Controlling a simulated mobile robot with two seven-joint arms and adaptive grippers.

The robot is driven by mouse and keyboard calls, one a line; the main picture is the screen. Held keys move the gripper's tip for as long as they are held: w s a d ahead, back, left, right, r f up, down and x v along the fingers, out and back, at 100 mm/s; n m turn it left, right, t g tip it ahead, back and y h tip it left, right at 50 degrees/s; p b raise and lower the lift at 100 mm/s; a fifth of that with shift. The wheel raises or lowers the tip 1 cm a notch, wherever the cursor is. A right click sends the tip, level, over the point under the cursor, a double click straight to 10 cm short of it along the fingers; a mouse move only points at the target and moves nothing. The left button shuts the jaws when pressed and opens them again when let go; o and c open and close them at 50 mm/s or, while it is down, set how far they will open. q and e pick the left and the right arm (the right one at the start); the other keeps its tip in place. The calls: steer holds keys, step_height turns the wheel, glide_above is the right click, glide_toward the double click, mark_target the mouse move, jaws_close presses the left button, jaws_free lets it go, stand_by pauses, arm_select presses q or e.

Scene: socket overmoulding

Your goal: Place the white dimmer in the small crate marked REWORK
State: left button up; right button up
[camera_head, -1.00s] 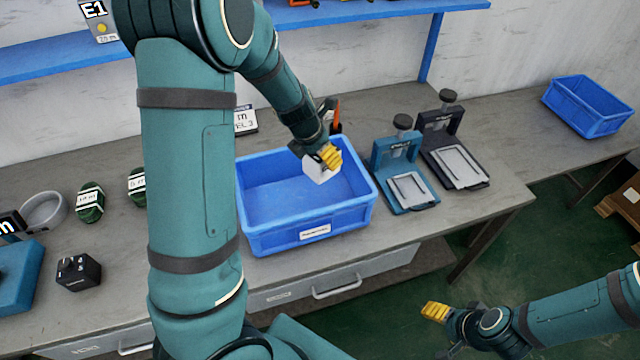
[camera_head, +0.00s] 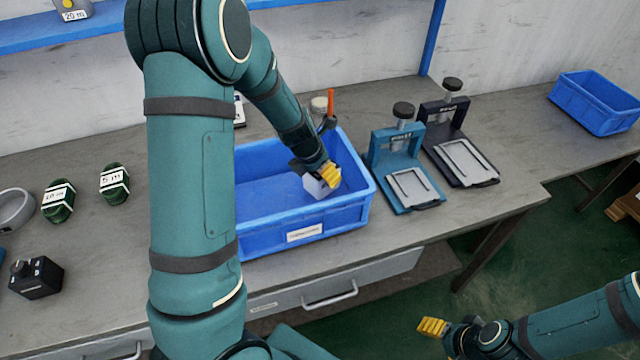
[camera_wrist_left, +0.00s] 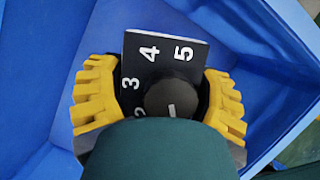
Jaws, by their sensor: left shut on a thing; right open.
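My left gripper (camera_head: 328,176) is shut on the dimmer (camera_head: 316,188), a small block with white sides, over the right part of a large blue crate (camera_head: 305,232) on the bench. In the left wrist view the dimmer (camera_wrist_left: 140,58) shows a black face with a dial and white numbers between the yellow fingers, with blue crate walls around. I cannot tell whether it touches the crate floor. The label on this crate's front is too small to read. A smaller blue crate (camera_head: 595,103) stands at the far right; no label shows on it. My right gripper (camera_head: 432,327) is open and empty, low at the right.
A blue press (camera_head: 408,170) and a dark press (camera_head: 460,150) stand right of the large crate. An orange-handled tool (camera_head: 331,105) is behind it. Cable coils (camera_head: 58,201) and a black box (camera_head: 36,277) lie at left. Bench between the presses and the far-right crate is clear.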

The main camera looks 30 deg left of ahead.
arm_select(q)
step_height(320, 180, down, 4)
steer(key=shift+r+b, duration=0.25)
steer(key=shift+b, duration=0.55)
steer(key=shift+r, duration=0.1)
steer(key=o, duration=1.2)
steer(key=shift+p+v, duration=2.95)
steer(key=shift+v, duration=3.05)
